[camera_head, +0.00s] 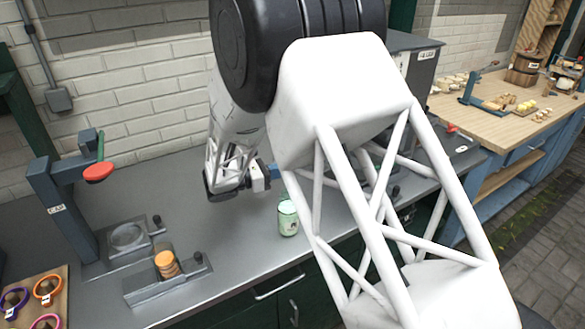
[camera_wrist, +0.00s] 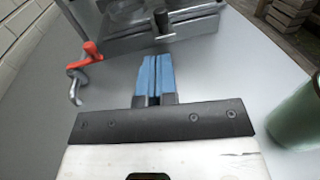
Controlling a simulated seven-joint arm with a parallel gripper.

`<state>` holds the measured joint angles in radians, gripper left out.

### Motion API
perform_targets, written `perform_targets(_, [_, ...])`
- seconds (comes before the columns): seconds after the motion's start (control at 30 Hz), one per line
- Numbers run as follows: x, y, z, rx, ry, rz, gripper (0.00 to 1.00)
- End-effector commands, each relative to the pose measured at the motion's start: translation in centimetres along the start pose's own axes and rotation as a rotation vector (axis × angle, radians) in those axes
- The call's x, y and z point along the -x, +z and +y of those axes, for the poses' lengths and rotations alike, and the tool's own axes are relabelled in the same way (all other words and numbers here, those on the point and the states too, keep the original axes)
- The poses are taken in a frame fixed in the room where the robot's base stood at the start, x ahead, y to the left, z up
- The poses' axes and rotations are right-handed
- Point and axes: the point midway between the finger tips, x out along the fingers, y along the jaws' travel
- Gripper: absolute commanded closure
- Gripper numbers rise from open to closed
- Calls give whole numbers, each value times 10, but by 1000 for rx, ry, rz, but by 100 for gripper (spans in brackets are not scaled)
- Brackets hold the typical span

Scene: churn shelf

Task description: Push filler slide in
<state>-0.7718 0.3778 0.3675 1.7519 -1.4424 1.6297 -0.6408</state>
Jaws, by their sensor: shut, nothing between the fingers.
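My gripper (camera_wrist: 157,62) has blue fingers that are shut together and empty. In the wrist view they point at a grey metal slide (camera_wrist: 125,45) with a black upright knob (camera_wrist: 162,22). It looks like the filler slide, and a small gap seems to lie between it and the fingertips. In the head view my gripper (camera_head: 277,170) is low over the counter, partly hidden by my arm. A grey machine (camera_head: 412,70) with a label stands behind my arm; most of it is hidden, so I cannot tell how far in the slide is.
A green jar (camera_head: 288,218) stands close to my gripper, at the right edge in the wrist view (camera_wrist: 297,115). A red lever (camera_wrist: 88,55) is left of the slide.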

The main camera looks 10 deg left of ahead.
Motion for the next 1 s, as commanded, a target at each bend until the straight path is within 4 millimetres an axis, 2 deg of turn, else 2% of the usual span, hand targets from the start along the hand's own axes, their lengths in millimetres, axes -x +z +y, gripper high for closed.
perform_targets(0.2, [29, 0, 0, -1, 1, 0, 100])
perform_targets(0.4, [40, 0, 0, -1, 0, 0, 100])
perform_targets(1.0, [40, 1, -1, -2, -3, 2, 100])
